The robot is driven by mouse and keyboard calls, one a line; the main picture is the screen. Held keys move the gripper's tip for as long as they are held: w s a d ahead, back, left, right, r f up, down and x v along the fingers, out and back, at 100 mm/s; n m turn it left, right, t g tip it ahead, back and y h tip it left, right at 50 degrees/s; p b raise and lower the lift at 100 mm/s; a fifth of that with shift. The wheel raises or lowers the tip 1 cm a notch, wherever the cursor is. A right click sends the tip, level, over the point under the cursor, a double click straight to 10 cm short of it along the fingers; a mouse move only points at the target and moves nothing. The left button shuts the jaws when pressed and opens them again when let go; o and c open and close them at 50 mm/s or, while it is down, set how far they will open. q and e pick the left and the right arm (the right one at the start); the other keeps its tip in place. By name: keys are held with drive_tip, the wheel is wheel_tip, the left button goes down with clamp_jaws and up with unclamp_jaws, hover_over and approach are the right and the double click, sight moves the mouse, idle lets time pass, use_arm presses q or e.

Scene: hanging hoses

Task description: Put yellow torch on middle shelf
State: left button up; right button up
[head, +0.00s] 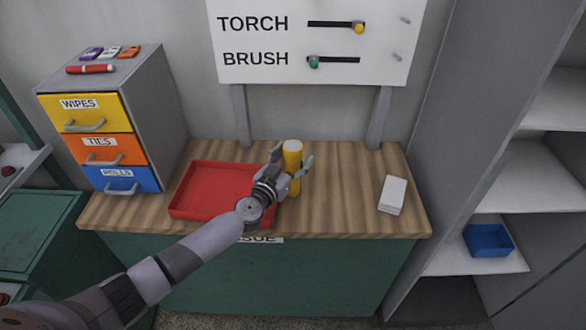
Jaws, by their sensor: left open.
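The yellow torch (292,160) stands upright on the wooden bench top (340,205), just right of the red tray. My left gripper (293,172) is open at the torch, with its fingers on either side of it. I cannot tell whether the fingers touch it. The lower part of the torch is partly hidden by the gripper. The shelf unit stands at the right, and its middle shelf (535,180) shows a bare surface. My right gripper is not in view.
A red tray (205,192) lies left of the gripper. A white box (392,195) sits on the bench's right side. A drawer cabinet (150,95) stands at left. A board (235,65) rises behind the bench. A blue bin (488,240) sits on a lower shelf.

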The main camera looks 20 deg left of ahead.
use_arm(q)
drive_tip(key=shift+s, duration=0.1)
drive_tip(key=shift+c, duration=0.8)
drive_tip(key=c, duration=1.3)
